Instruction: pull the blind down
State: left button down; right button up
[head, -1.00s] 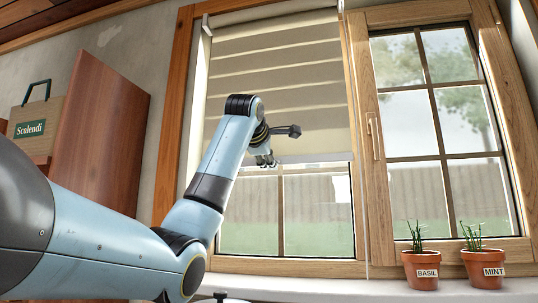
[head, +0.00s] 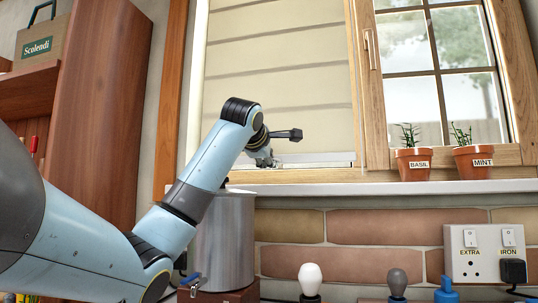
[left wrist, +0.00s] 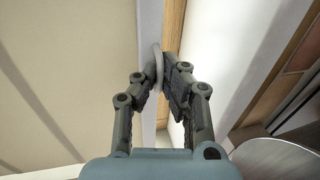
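The cream blind (head: 280,100) covers the left window in the head view. Its pale bottom bar (head: 325,158) is just above the window sill, with a thin strip of frame below it. My left gripper (head: 263,160) is at the bar, left of its middle. In the left wrist view its two fingers (left wrist: 162,70) are closed around a pale, rounded pull (left wrist: 157,66) at the edge of the blind (left wrist: 70,70). The fingers hide part of the pull. My right gripper is in neither view.
Basil (head: 413,164) and mint (head: 473,161) pots stand on the sill (head: 400,187) at the right. A metal pot (head: 225,240) stands below my left forearm. A wooden cabinet (head: 105,110) is at the left. Sockets (head: 485,252) are at the lower right.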

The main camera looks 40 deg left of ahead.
pick_arm(q)
jog(key=shift+f, duration=0.2)
jog(key=c, duration=1.5)
grip_release()
jog(key=v, duration=1.2)
